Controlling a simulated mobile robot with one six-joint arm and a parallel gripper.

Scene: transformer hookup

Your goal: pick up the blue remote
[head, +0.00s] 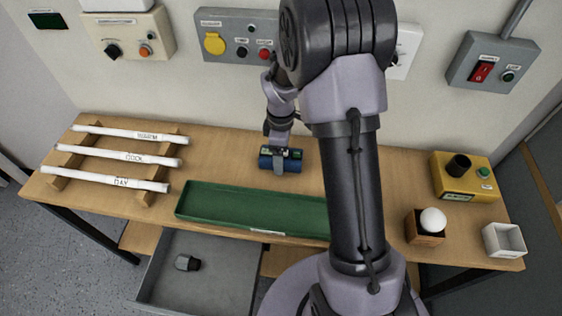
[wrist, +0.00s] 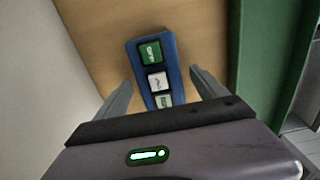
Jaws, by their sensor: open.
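The blue remote (head: 292,163) lies on the wooden bench, behind the green tray. In the wrist view the blue remote (wrist: 172,72) shows a green button, a white button and another green button in a row. My gripper (head: 279,160) is over the remote in the head view and hides part of it. In the wrist view my gripper (wrist: 160,82) is open, with one finger on each side of the remote and visible gaps between. The remote's near end is hidden by the gripper body.
The long green tray (head: 235,207) is just in front of the remote. A rack with labelled white tubes (head: 120,158) stands at left. A yellow box (head: 462,180), a wooden holder with a white ball (head: 432,220) and a white box (head: 503,240) are at right. The wall with control boxes is behind.

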